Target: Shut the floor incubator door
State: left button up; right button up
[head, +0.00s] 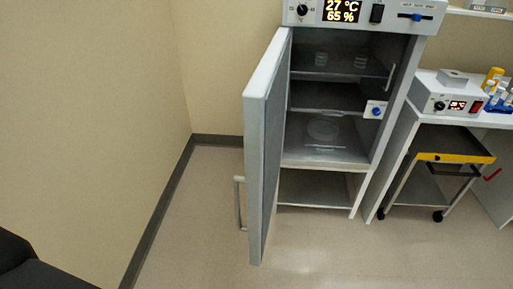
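The floor incubator (378,159) stands upright against the back wall, with a lit display (341,11) on its top panel reading 27 °C and 65 %. Its door (264,150) is hinged on the left and stands wide open toward me, seen nearly edge-on. A vertical bar handle (239,203) shows on the door's outer side, at the left. The incubator's inside shows shelves (322,97) with small clear containers and a round dish. Neither of my grippers is in view.
A white bench (429,110) with a small device (449,96) and bottles stands to the right. A wheeled cart (452,158) with a yellow edge stands under it. A wall is at the left. The floor (200,240) in front and left of the door is clear.

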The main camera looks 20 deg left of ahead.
aim_at(264, 97)
jog(key=k+j, duration=0.15)
jog(key=j, duration=0.2)
jog(key=k+j, duration=0.1)
jog(key=j, duration=0.25)
jog(key=k+j+z, duration=0.1)
jog(key=j, duration=0.2)
jog(key=k+j, duration=0.2)
jog(key=j, duration=0.15)
jog(key=z, duration=1.2)
jog(key=j, duration=0.1)
